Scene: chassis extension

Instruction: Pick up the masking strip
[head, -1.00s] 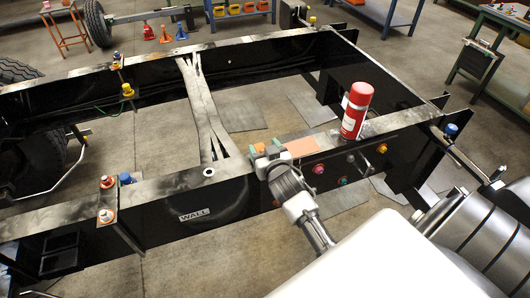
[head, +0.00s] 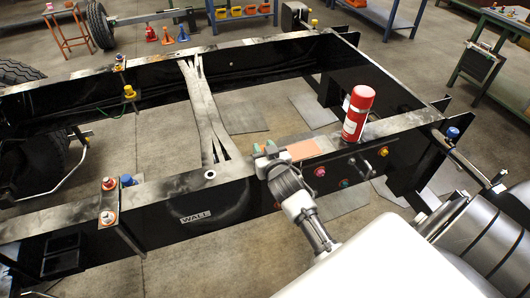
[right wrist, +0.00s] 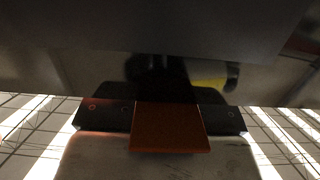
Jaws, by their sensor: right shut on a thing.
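The masking strip (head: 303,150), a flat orange-brown piece, is at the top of the near black chassis rail, left of a red spray can. My right gripper (head: 267,157) is at the strip's left end, at the rail's top edge. In the right wrist view the strip (right wrist: 170,128) sits between the two dark fingers of my right gripper (right wrist: 168,115), which are shut on it. I cannot tell whether the strip still touches the rail. My left gripper is not in view.
The red spray can (head: 357,112) stands upright on the rail just right of the strip. The chassis frame (head: 160,190) has bolts and coloured caps along it. A crossbrace (head: 203,115) spans the rails. Open floor shows inside the frame.

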